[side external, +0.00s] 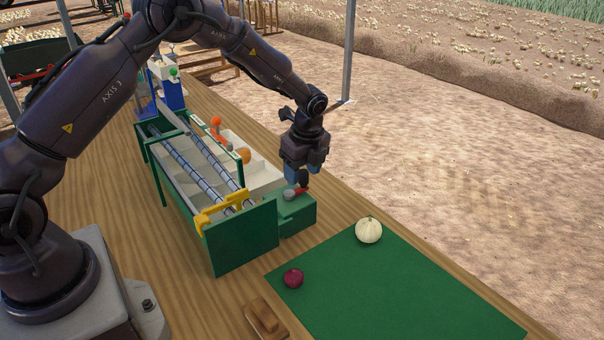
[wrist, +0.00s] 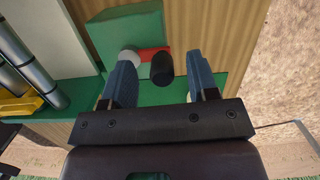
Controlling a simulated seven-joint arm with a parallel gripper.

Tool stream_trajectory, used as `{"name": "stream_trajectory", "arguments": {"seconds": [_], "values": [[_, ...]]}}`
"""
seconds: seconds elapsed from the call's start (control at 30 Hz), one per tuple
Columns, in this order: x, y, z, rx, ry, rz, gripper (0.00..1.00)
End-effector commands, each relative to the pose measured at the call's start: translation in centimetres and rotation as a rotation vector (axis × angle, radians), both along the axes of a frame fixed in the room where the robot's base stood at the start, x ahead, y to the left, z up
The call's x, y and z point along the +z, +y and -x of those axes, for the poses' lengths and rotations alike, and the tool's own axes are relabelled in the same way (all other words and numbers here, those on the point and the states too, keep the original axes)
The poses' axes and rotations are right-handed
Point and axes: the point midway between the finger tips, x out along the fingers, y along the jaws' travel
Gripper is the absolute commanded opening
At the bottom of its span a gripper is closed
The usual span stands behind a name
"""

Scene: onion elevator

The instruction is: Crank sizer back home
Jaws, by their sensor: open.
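The sizer (side external: 248,238) is a green-framed machine with metal rollers and a yellow bracket at its near end. Its crank sits on a green box (side external: 297,217) at the right side: a red arm (side external: 301,190) with a grey hub and a dark knob. In the wrist view the dark knob (wrist: 162,69) stands between my two blue fingers, with a gap to each side. The red arm (wrist: 146,56) runs left from it to the pale hub (wrist: 128,59). My gripper (side external: 296,178) is open and points down over the crank. It also shows in the wrist view (wrist: 161,82).
A green mat (side external: 390,292) lies at the front right with a white onion (side external: 368,229) and a red onion (side external: 293,278). A wooden block (side external: 265,318) lies beside it. White bins (side external: 262,175) with an orange ball (side external: 244,155) adjoin the rollers.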

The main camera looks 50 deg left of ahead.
Motion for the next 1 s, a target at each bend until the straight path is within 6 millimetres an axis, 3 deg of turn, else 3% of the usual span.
{"name": "stream_trajectory", "arguments": {"seconds": [0.6,1.0], "values": [[5.0,0.0,0.0,0.0,-0.001,0.0,0.54],[5.7,0.0,0.0,0.0,0.0,0.0,0.54]]}}
